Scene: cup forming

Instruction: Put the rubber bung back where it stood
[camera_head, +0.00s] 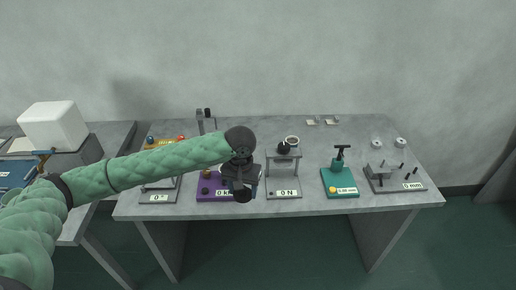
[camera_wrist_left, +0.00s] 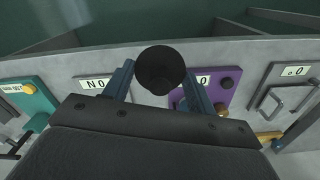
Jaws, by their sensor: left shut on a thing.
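The rubber bung (camera_wrist_left: 161,66) is a black round piece between the two blue-grey fingers of my left gripper (camera_wrist_left: 158,88) in the left wrist view. The gripper is shut on it. In the head view my left gripper (camera_head: 242,184) hangs over the purple-based device (camera_head: 212,194), hiding part of it, and the dark bung (camera_head: 243,196) shows at its lower end. The bung appears above the table's front part; its exact height is unclear. My right gripper is not in view.
On the grey table (camera_head: 300,207) a grey stand reading 0 N (camera_head: 284,189) is right of my gripper, with a dark ball and white ring near its top. A teal device (camera_head: 340,182) and a grey pegged device (camera_head: 395,180) stand farther right. Bare table lies between devices.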

